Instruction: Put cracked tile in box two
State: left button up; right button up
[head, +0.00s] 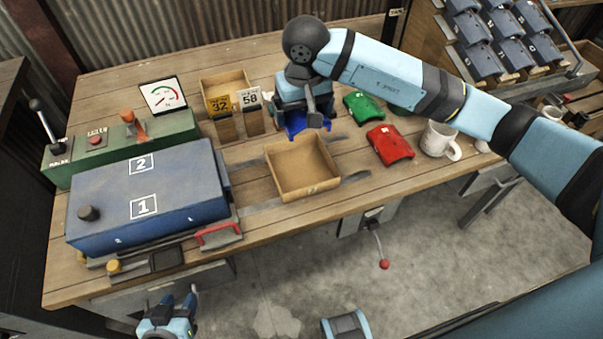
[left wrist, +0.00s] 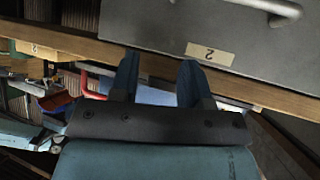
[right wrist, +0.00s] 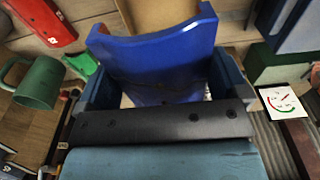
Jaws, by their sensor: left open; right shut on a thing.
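My right gripper (head: 308,124) is shut on a blue curved tile (head: 295,128), above the bench just behind an open cardboard box (head: 306,189). A red tile (head: 388,145) and a green tile (head: 363,107) lie to the right on the bench. A blue case (head: 180,190) carries labels 1 and 2. My left gripper (head: 180,298) is open and empty, in front of the bench's front edge. In the left wrist view a grey panel (left wrist: 150,30) carries a label 2 (left wrist: 210,53).
A second cardboard box (head: 222,82) stands behind, with number cards 32 and 58 before it. A green control box (head: 120,145) with lever and gauge stands left. White mugs (head: 438,138) stand right. A sloped rack of blue-grey tiles (head: 490,40) is back right.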

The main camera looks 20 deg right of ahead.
send_over(302, 173)
notch_tip(302, 173, down, 15)
jog(key=shift+s+r, duration=0.1)
notch_tip(302, 173, down, 4)
jog(key=shift+r, duration=0.25)
jog(key=shift+f, duration=0.15)
jog(key=shift+b, duration=0.35)
jog(key=o, duration=0.6)
jog(key=shift+f, duration=0.15)
jog(key=shift+o, duration=0.4)
